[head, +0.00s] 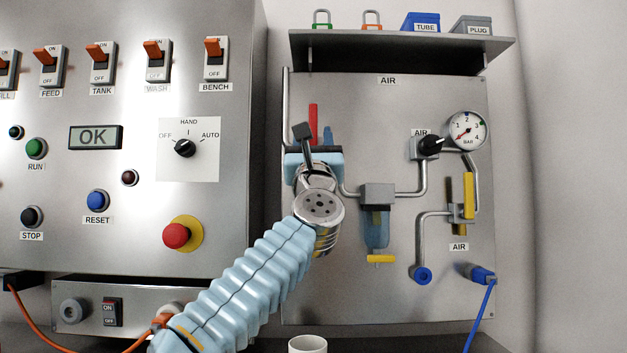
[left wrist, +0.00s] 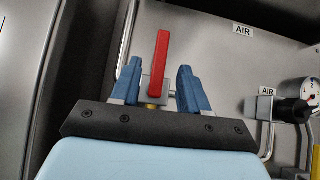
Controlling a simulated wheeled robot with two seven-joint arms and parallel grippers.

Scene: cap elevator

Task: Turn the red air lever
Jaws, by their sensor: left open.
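The red air lever (head: 313,124) stands upright on the left pipe of the AIR panel (head: 390,105). In the left wrist view the red lever (left wrist: 160,66) shows between the two blue fingers, with bare space on either side of it. My left gripper (left wrist: 157,85) is open around the lever without visible contact. In the head view my left gripper (head: 318,137) is in front of the panel, and the gripper and wrist hide the lever's base and valve. My right gripper is in neither view.
A pressure gauge (head: 467,130), a black AIR knob (head: 431,145) and a yellow lever (head: 469,195) are on the panel's right. A filter bowl (head: 376,228) hangs mid-panel. A shelf (head: 400,50) overhangs the top. The switch cabinet (head: 135,200) stands on the left.

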